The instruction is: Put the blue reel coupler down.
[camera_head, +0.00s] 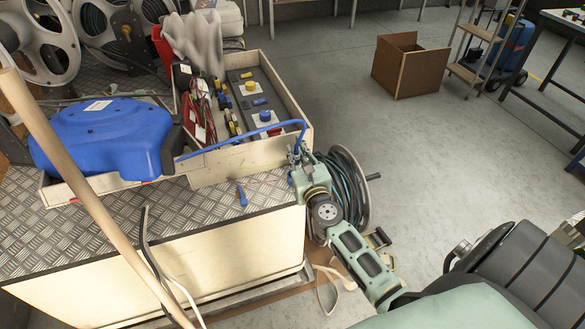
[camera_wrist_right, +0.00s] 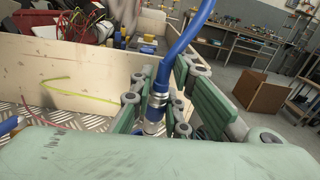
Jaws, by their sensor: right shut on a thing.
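In the right wrist view, my right gripper (camera_wrist_right: 160,108) is shut on the coupler (camera_wrist_right: 154,112) at the hose's end. The coupler has a blue collar and a metallic tip, and points down, slightly tilted. It is held by the bench's right corner; its height above the surface is hard to tell. My left gripper is not in view.
A wooden tray (camera_head: 252,153) holds tools, red cables and a grey panel. A small blue-handled tool (camera_head: 241,194) lies on the bench plate (camera_head: 160,218). A dark hose reel (camera_head: 345,185) stands beside the bench. A pole (camera_head: 85,185) crosses the left foreground. The plate's front is mostly clear.

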